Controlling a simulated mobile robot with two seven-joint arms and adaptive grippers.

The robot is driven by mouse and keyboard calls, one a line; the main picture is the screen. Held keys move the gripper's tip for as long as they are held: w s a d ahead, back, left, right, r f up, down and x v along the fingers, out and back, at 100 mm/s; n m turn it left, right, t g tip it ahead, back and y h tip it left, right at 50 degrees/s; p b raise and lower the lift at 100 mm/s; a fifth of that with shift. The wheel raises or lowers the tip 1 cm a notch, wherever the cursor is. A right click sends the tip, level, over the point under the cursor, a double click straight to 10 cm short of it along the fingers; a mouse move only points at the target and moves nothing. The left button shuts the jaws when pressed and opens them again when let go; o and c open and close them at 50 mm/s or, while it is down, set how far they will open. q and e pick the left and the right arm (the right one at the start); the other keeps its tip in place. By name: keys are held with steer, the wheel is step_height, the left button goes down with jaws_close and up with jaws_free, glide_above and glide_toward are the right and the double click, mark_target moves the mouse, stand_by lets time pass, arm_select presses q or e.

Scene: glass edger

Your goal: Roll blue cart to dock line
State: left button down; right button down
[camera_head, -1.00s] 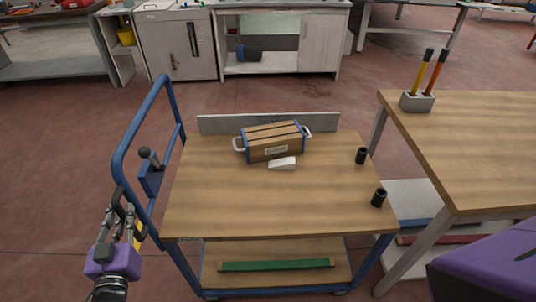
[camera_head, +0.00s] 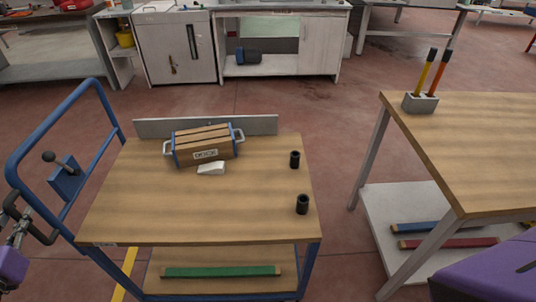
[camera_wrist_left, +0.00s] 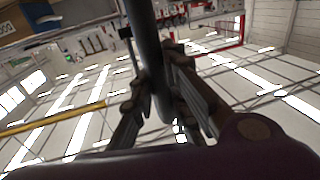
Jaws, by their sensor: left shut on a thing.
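The blue cart (camera_head: 103,226) stands in the left half of the head view, with a wooden top, a lower shelf and a blue tubular push frame at its left end. In the left wrist view, the fingers (camera_wrist_left: 160,112) sit on both sides of the dark curved handle bar (camera_wrist_left: 146,55). A yellow floor line (camera_head: 124,274) shows under the cart's near left part. I cannot tell whether it is the dock line. My right gripper is not in view.
A wood-and-blue box (camera_head: 204,146), a white wedge (camera_head: 211,168) and two black cylinders (camera_head: 295,159) (camera_head: 302,204) ride on the cart top. A wooden workbench (camera_head: 480,150) stands right, with a floor gap between. White cabinets (camera_head: 175,47) stand behind.

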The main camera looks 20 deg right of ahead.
arm_select(q)
steer(key=w+a+b, duration=0.4)
steer(key=a, duration=0.7)
steer(key=shift+a+b, duration=0.3)
steer(key=c, duration=1.7)
jaws_free()
steer(key=s, duration=0.4)
steer(key=s+a, duration=0.1)
steer(key=s, duration=0.6)
steer(key=shift+s+a, duration=0.35)
steer(key=shift+a, duration=0.05)
